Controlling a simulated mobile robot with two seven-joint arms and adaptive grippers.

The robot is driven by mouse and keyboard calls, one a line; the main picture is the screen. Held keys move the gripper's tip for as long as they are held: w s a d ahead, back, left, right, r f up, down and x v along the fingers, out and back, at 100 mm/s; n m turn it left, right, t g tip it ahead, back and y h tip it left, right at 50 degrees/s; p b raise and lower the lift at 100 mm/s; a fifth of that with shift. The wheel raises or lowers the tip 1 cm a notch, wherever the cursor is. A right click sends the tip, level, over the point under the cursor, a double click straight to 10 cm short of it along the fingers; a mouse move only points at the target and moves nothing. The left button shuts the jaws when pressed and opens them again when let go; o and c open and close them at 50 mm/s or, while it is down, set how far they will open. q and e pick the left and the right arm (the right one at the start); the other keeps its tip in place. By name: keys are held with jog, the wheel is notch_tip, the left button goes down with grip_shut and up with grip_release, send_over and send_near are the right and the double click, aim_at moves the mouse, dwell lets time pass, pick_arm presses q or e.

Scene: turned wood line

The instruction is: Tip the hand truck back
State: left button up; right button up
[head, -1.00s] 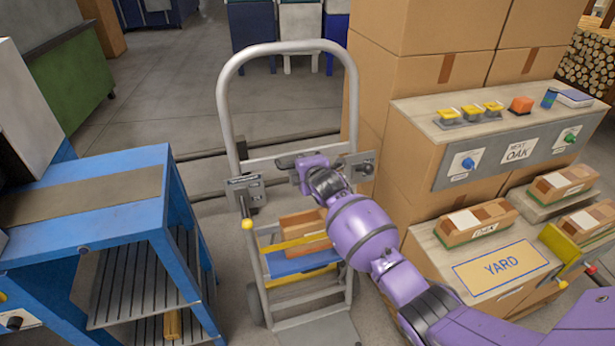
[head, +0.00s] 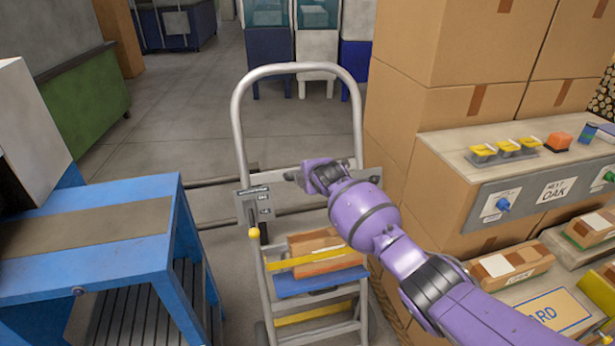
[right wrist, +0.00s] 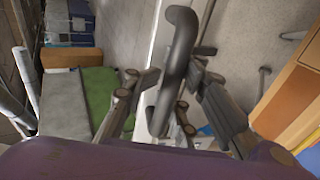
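The hand truck (head: 238,112) stands in the middle of the head view, a grey tube frame with a tall looped top. A brown block (head: 318,243) with a yellow strap (head: 292,261) lies on its blue shelf (head: 318,283). Its foot is below the picture. My right gripper (head: 303,176) is at the crossbar below the loop; my purple arm hides part of the frame. In the right wrist view a dark bent bar (right wrist: 178,60) lies between the fingers, with the pads against it, so the gripper appears shut on the truck. My left gripper is out of view.
A blue bench (head: 90,262) stands close on the left. Stacked cartons (head: 440,105) and a control console (head: 490,213) with wooden blocks (head: 512,262) are close on the right. Open grey floor (head: 180,110) lies behind the truck.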

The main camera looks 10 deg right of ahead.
jog(key=shift+o, duration=1.4)
jog(key=shift+r, duration=0.15)
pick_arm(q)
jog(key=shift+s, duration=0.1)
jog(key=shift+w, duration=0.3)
pick_arm(e)
jog(key=v, duration=1.2)
